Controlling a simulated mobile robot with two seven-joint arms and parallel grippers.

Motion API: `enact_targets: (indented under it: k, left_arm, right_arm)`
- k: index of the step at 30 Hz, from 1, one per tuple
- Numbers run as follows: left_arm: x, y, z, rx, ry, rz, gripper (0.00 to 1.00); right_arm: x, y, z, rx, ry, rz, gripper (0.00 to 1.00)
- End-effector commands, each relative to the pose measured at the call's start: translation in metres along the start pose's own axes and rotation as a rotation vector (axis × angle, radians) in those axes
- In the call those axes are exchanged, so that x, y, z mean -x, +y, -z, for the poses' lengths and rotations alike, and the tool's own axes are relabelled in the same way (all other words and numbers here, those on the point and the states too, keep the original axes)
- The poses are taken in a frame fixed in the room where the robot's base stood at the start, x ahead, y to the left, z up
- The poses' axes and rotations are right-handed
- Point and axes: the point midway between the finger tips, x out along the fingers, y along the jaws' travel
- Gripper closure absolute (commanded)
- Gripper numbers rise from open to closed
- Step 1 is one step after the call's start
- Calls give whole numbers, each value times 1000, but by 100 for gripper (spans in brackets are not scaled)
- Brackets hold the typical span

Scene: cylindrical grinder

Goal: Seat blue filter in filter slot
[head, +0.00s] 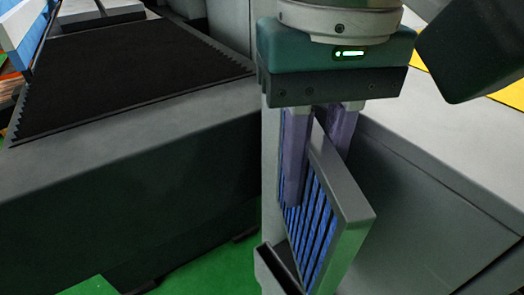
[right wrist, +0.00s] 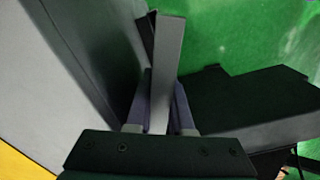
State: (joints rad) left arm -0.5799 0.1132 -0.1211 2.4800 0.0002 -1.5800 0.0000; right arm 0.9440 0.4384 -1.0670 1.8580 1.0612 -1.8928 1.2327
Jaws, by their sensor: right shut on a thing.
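The blue filter (head: 309,229) has a grey frame and blue slats. It stands on edge below my right gripper (head: 318,172) in the head view. The gripper is shut on the filter's frame, one purple-grey finger on each side. In the right wrist view the filter (right wrist: 168,62) shows edge-on as a grey bar between the fingers of my right gripper (right wrist: 161,108). A grey bracket, seemingly the filter slot (head: 270,275), is at the bottom of the head view, beside the filter's lower part. The filter's bottom end is cut off, so I cannot tell whether it is inside. My left gripper is not in view.
A grey machine body (head: 130,190) with a black ribbed mat (head: 130,75) fills the left. Another grey housing (head: 450,190) stands close on the right. Green floor (head: 215,272) shows below. Blue, white and orange items (head: 18,45) are at the upper left.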

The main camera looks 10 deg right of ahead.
Motion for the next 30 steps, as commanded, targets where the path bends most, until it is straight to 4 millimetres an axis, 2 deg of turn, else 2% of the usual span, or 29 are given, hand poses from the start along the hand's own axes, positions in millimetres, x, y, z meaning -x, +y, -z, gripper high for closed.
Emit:
enact_targets:
  k: [1,3,11,18,21,30]
  left_arm:
    - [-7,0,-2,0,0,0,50]
    - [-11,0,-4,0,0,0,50]
    - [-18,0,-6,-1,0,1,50]
    - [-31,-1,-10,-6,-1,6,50]
    - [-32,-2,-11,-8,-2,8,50]
    - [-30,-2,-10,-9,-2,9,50]
  right_arm:
    - [-18,0,-1,-2,-4,-1,100]
    - [-32,0,0,0,-2,-1,100]
    - [-59,0,0,-1,-2,-1,100]
    - [-101,0,0,-1,-2,-1,100]
    - [-107,0,0,0,1,0,100]
    - [-107,0,0,0,0,1,100]
